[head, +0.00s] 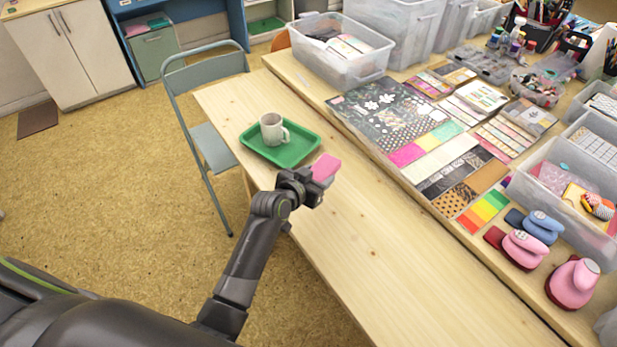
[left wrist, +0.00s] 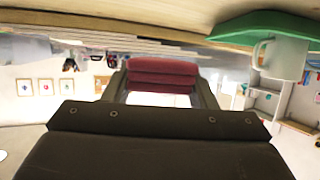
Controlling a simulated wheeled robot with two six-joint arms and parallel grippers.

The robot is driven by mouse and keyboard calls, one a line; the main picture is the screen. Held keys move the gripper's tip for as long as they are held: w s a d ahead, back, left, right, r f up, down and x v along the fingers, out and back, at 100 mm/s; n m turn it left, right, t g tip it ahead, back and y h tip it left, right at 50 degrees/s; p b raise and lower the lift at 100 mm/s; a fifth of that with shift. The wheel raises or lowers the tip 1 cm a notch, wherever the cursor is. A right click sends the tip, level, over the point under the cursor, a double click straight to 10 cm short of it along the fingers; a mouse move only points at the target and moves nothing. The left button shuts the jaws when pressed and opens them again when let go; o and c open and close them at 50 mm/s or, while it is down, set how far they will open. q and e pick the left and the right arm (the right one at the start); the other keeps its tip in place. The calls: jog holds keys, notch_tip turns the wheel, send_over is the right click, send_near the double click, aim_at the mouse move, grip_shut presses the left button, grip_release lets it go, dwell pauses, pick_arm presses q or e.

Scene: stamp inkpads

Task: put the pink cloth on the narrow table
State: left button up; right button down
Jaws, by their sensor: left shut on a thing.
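The pink cloth (head: 326,167) is a small folded block, held in the jaws of my left gripper (head: 312,181). In the left wrist view the folded cloth (left wrist: 160,75) shows dark pink between the two fingers (left wrist: 160,88). The narrow table (head: 400,260) is pale wood and lies under and around the gripper in the head view. The cloth is beside the near right corner of the green tray; I cannot tell whether it touches the table. My right gripper is not in view.
A green tray (head: 302,152) with a white mug (head: 272,130) stands on the narrow table. A wider table with papers, a clear bin (head: 345,68) and pink punches (head: 524,248) adjoins it on the right. A folding chair (head: 208,143) stands left. The table's near part is bare.

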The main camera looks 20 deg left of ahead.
pick_arm(q)
jog(key=shift+f+b, duration=0.45)
jog(key=shift+f, duration=3.1)
jog(key=shift+f, duration=0.2)
jog(key=o, duration=1)
jog(key=shift+c, duration=0.2)
jog(key=shift+r, duration=0.2)
jog(key=v, duration=1.2)
